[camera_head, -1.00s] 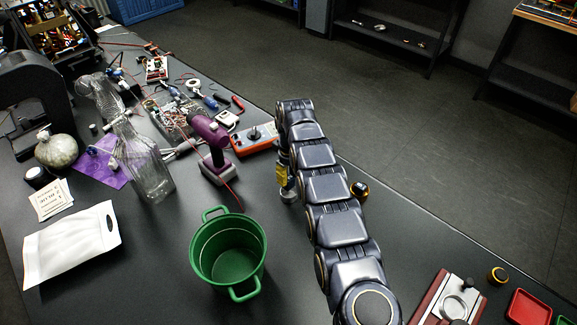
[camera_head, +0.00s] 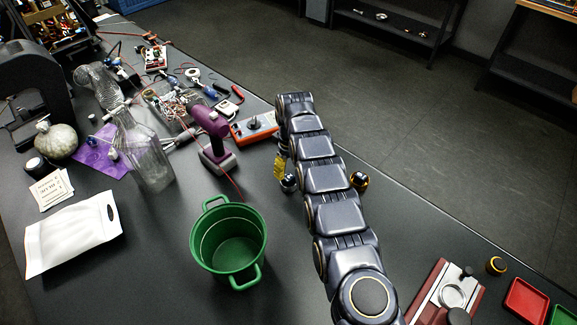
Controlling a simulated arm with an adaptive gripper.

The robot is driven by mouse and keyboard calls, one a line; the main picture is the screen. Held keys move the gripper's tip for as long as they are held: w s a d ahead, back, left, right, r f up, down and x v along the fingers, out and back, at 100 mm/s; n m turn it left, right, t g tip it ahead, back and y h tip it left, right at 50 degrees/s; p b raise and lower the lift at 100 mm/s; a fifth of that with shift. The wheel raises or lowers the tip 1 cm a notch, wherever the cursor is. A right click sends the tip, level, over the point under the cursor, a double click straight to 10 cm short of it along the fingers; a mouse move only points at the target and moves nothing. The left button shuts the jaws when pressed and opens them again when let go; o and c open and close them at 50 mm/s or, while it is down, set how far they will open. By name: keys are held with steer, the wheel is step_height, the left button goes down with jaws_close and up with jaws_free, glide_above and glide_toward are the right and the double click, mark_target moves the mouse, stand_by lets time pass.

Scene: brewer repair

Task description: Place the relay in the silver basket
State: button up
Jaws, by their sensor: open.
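My arm reaches up the middle of the head view and bends down at its far end. My gripper (camera_head: 287,184) is low over the black table there, partly hidden by my arm. It is open. A yellow piece (camera_head: 280,166) shows beside it; I cannot tell whether this is a part of the gripper or a separate thing. I cannot pick out the relay for certain. A silver ring (camera_head: 453,296) on a maroon-and-silver stand (camera_head: 425,303) at the lower right may be the silver basket, but I cannot be sure.
A green two-handled pot (camera_head: 228,242) stands left of my arm. A purple tool (camera_head: 213,140), an orange meter (camera_head: 254,127) and a tall glass vessel (camera_head: 145,155) stand further back. A white pouch (camera_head: 72,233) lies left. A red tray (camera_head: 526,301) lies right.

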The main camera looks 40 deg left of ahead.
mark_target(289, 176)
steer(key=shift+r, duration=0.1)
step_height(289, 176, up, 7)
stand_by(0.5)
